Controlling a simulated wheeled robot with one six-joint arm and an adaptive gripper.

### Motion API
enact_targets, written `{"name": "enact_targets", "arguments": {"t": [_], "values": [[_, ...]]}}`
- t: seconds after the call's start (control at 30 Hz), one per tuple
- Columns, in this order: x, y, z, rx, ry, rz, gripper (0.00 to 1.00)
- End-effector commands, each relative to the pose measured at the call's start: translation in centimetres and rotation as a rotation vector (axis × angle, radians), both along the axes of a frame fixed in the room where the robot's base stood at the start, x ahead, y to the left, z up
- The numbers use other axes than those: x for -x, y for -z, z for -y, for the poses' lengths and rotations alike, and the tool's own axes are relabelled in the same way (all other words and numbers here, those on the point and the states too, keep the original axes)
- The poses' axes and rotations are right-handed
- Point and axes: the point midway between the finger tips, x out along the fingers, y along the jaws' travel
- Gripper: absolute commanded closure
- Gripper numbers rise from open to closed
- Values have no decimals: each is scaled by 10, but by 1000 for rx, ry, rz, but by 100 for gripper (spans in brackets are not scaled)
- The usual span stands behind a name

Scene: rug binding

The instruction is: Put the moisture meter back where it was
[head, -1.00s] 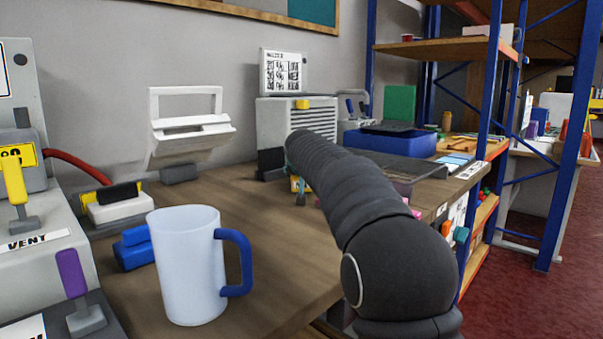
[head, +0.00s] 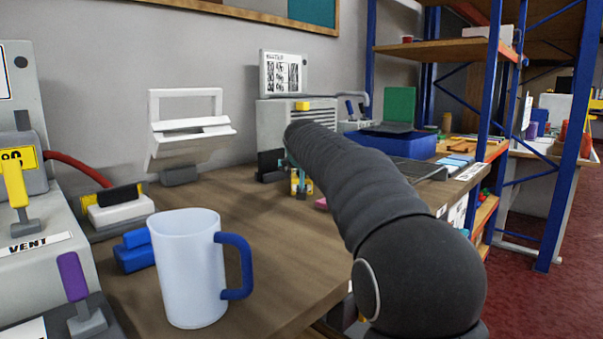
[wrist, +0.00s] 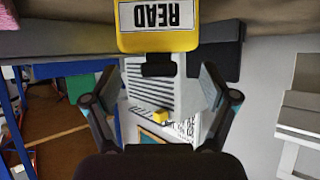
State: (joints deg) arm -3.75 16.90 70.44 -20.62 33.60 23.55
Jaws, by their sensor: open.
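A yellow block with a white label reading READ (wrist: 160,28) and a black part below it shows upside down at the top of the wrist view. It may be the moisture meter, but I cannot be sure. My gripper (wrist: 157,88) is open, its two fingers apart on either side of the view, with nothing seen held between them. In the head view the gripper's teal part (head: 301,190) shows beside a small yellow thing (head: 294,184) on the bench, mostly hidden behind my dark arm. I cannot tell whether they touch.
A white mug with a blue handle (head: 188,272) stands at the bench's front. A grey vented machine (head: 272,124) with a black block (head: 269,163) stands at the back. Blue shelving (head: 487,100) is at right. Bare bench (head: 235,205) lies between mug and gripper.

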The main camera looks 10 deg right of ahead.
Motion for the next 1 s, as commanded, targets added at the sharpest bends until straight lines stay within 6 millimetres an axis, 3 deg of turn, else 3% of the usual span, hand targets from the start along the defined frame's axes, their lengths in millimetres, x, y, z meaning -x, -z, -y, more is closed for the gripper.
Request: {"name": "enact_targets", "arguments": {"t": [0.2,0.4,1.0], "values": [[39,-21,-7,0,-1,2,15],[63,-34,-10,1,0,1,15],[71,-39,-10,1,2,0,15]]}}
